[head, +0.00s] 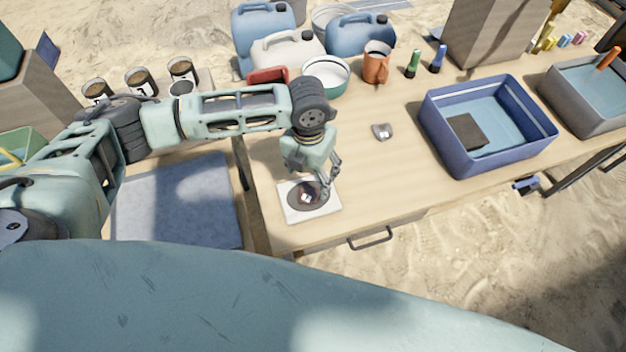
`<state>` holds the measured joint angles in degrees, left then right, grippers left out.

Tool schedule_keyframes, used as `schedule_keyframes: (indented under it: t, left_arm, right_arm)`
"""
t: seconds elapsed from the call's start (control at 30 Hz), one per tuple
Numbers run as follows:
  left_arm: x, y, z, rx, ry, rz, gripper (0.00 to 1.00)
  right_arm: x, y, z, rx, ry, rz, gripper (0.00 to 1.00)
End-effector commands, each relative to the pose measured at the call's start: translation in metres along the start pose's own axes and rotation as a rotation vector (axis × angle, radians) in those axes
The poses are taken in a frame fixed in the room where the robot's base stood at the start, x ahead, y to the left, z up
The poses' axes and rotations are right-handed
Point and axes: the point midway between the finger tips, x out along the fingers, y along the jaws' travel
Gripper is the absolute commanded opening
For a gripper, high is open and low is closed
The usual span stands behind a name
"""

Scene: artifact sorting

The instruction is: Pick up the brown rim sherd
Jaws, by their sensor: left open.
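A small brownish piece, likely the brown rim sherd (306,198), lies on a dark round disc on a white square plate (293,213) near the table's front edge. It is small and partly hidden by my gripper, so its shape is hard to tell. My left gripper (324,195) is open, fingers pointing down, over the right side of the disc and close to the piece. I cannot tell whether a finger touches it. My right gripper is not in view.
A blue bin (490,167) with a dark flat piece inside stands on the right, with a grey bin (567,111) beyond it. A small grey object (382,131) lies mid-table. An orange mug (376,66), bowl (326,76) and jerrycans (360,35) stand at the back.

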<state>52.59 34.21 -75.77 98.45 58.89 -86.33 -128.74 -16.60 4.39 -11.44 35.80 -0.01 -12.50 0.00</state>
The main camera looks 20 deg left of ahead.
Motion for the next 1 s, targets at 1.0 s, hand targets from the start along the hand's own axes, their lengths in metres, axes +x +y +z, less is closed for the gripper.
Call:
schedule_keyframes:
  t: [1.0]
  left_arm:
    - [0.076, 0.002, -0.001, 0.014, 0.001, 0.004, 0.57]
  right_arm:
    - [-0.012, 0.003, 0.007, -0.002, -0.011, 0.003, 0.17]
